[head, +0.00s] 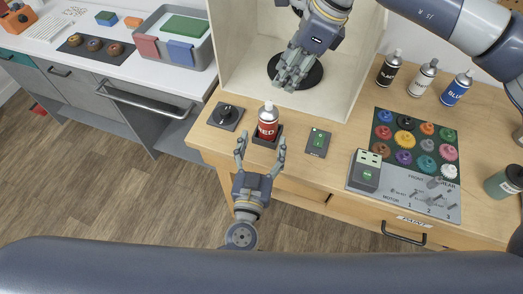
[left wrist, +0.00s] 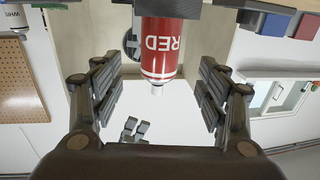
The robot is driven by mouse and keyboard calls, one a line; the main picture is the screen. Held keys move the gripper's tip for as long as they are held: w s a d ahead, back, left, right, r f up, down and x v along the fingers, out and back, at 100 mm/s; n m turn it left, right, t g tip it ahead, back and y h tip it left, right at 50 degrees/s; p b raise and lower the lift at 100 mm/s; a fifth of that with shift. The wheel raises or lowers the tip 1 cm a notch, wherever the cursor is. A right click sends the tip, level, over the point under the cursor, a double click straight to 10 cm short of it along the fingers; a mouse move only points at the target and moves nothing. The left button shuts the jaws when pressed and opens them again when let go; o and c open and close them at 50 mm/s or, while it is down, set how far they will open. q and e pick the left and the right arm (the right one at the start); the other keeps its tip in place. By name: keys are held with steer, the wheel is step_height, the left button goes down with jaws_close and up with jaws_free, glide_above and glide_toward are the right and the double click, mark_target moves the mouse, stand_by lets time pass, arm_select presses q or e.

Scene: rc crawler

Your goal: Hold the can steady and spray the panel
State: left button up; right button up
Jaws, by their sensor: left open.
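The red spray can (head: 267,124), labelled RED with a white nozzle, stands upright in a dark square holder (head: 266,142) near the table's front edge. My left gripper (head: 261,146) is open in front of it, its fingers spread to either side. In the left wrist view the can (left wrist: 165,45) appears upside down, centred between the open fingers and untouched. My right gripper (head: 287,74) is inside the pale booth (head: 240,60), over a black disc (head: 306,74). Whether its fingers are closed is unclear. I cannot make out a separate panel; the right gripper hides part of the disc.
A black knob box (head: 226,115) and a green-button box (head: 317,142) flank the can closely. Black (head: 389,69), white (head: 423,78) and blue (head: 456,89) cans stand at the right. A parts mat (head: 385,113) lies before them. A white counter (head: 75,55) is at left.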

mark_target(267, 127)
arm_select(q)
steer(key=w, duration=0.3)
steer(key=w+d, duration=0.1)
steer(key=w, duration=0.4)
steer(key=shift+w+d, duration=0.2)
steer(key=shift+w, duration=0.15)
steer(key=shift+c, duration=0.6)
steer(key=c, duration=1.2)
steer(key=shift+o, duration=0.2)
arm_select(e)
jaws_close()
